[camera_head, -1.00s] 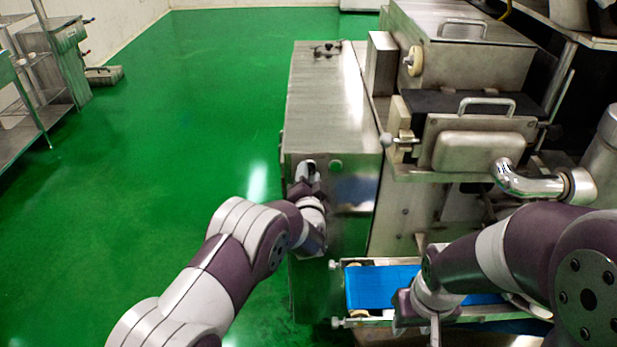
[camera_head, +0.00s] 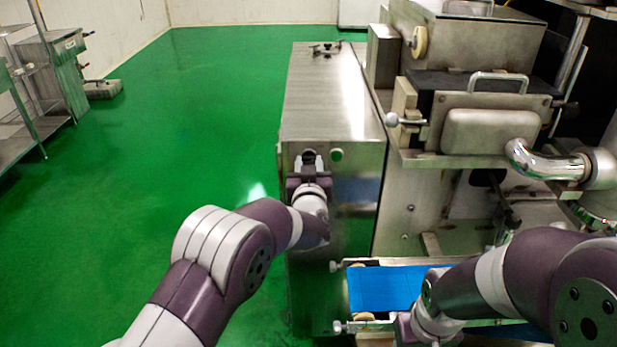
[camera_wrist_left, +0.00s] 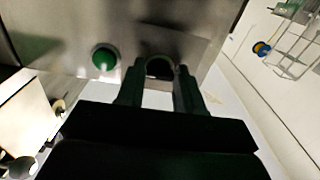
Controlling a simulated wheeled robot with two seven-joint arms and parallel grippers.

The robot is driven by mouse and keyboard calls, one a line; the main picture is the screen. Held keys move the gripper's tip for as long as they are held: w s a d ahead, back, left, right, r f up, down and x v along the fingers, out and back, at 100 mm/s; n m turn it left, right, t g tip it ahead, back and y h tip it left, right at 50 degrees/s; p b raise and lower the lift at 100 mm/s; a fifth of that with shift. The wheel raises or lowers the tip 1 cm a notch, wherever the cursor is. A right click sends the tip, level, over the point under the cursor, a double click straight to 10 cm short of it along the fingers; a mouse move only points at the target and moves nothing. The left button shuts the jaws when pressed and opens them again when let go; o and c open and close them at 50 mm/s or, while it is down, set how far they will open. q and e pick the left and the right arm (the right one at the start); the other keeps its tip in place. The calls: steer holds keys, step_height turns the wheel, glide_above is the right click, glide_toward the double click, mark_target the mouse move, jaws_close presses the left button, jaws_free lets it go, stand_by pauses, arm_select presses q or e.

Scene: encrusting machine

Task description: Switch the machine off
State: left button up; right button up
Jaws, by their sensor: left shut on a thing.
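The machine's steel control cabinet (camera_head: 325,100) stands in the middle of the head view. My left gripper (camera_head: 309,163) is at its front panel, shut on a dark round switch knob. In the left wrist view the knob (camera_wrist_left: 160,67) sits between the two fingers of the left gripper (camera_wrist_left: 160,80), its lower part hidden. A green button (camera_head: 336,154) is just right of the gripper in the head view; it also shows in the left wrist view (camera_wrist_left: 104,57). My right gripper (camera_head: 408,328) is low by the conveyor, its fingers mostly hidden.
A blue conveyor belt (camera_head: 385,287) lies below and right of the cabinet, beside my right arm. The machine's steel body (camera_head: 490,130) with a chrome pipe stands at the right. Open green floor (camera_head: 200,120) is on the left; a steel rack (camera_head: 45,75) stands far left.

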arm_select(q)
steer(key=shift+d+n+b, duration=0.15)
steer(key=shift+n+b, duration=3.35)
steer(key=shift+n, duration=0.3)
steer(key=o, duration=1)
steer(key=shift+o, duration=0.2)
steer(key=shift+s, duration=0.1)
steer(key=s+b, duration=0.1)
steer(key=s, duration=1.1)
steer(key=shift+s, duration=0.3)
